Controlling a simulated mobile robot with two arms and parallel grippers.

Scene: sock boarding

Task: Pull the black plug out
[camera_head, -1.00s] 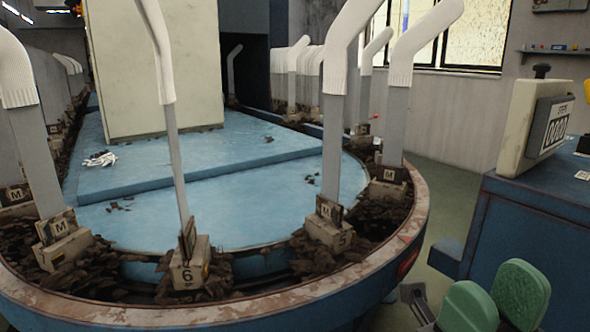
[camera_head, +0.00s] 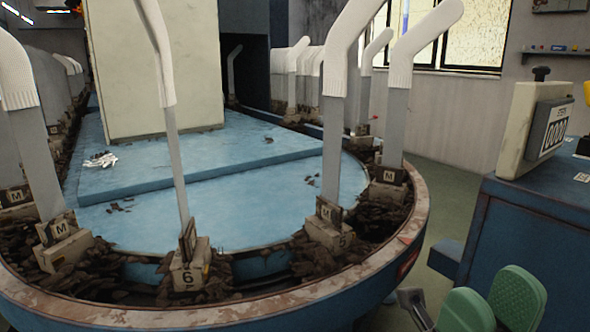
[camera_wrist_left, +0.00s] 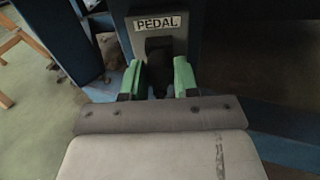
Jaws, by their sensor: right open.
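A dark, plug-like thing (camera_wrist_left: 160,76) sits under a sign reading PEDAL (camera_wrist_left: 161,23) in the left wrist view. It is in deep shadow, so its outline is unclear. My left gripper (camera_wrist_left: 158,82) has its two green fingers on either side of it. The fingers are apart; whether they touch it cannot be made out. The head view does not show my left gripper. My right gripper (camera_head: 492,304) is at the lower right of the head view, its green fingers apart and empty, in front of the blue cabinet.
A curved blue machine rim (camera_head: 250,309) with several white socks on upright forms fills the left. Green floor (camera_head: 450,200) lies between.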

